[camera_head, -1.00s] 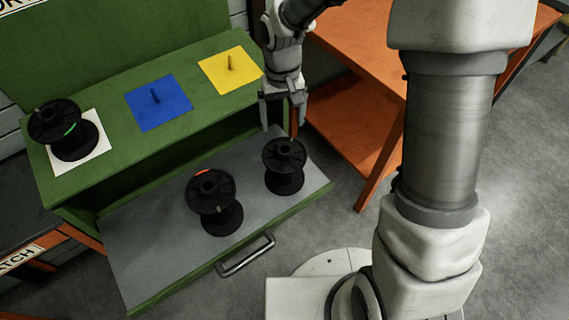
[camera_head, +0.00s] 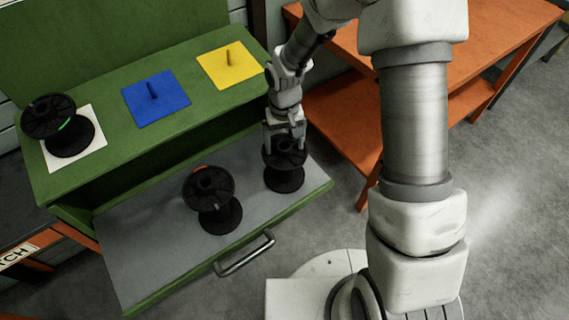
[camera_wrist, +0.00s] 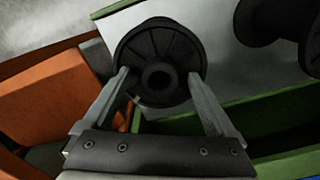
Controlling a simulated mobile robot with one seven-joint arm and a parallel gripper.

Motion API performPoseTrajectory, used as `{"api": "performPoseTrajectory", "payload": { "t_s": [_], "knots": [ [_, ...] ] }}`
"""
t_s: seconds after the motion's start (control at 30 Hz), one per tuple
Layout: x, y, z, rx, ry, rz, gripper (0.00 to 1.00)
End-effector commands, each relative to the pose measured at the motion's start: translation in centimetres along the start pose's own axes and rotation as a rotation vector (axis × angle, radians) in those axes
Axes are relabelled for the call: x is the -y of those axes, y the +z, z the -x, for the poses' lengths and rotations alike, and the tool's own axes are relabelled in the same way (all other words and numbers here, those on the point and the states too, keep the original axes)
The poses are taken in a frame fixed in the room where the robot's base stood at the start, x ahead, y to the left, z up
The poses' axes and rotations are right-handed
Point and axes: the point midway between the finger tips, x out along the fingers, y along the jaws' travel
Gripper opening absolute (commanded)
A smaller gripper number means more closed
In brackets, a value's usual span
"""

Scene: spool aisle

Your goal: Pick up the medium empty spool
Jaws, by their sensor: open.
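A black spool (camera_head: 284,181) stands upright at the right end of the grey drawer (camera_head: 135,255). No filament shows on it. A second black spool (camera_head: 219,216) with an orange-red mark on its top flange stands left of it in the drawer. A third black spool (camera_head: 70,145) with a green mark stands on the white square of the green bench. My gripper (camera_head: 285,137) is open just over the right drawer spool. In the wrist view its fingertips (camera_wrist: 158,75) lie at either side of that spool's top flange (camera_wrist: 160,48). I cannot tell whether they touch it.
The green bench (camera_head: 200,115) holds blue (camera_head: 170,108) and yellow (camera_head: 215,70) squares, each with a bare peg. An orange table (camera_head: 480,50) stands close to the right of the drawer. The drawer handle (camera_head: 245,253) sticks out at the front.

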Motion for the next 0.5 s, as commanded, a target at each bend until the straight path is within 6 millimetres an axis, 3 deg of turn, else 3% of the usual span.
{"api": "performPoseTrajectory", "payload": {
  "t_s": [0.1,0.5],
  "knots": [
    [0.0,-0.01,0.08,0.0,0.0,0.0,0.92],
    [0.01,-0.01,0.1,0.0,0.0,0.0,0.2]
  ]
}}
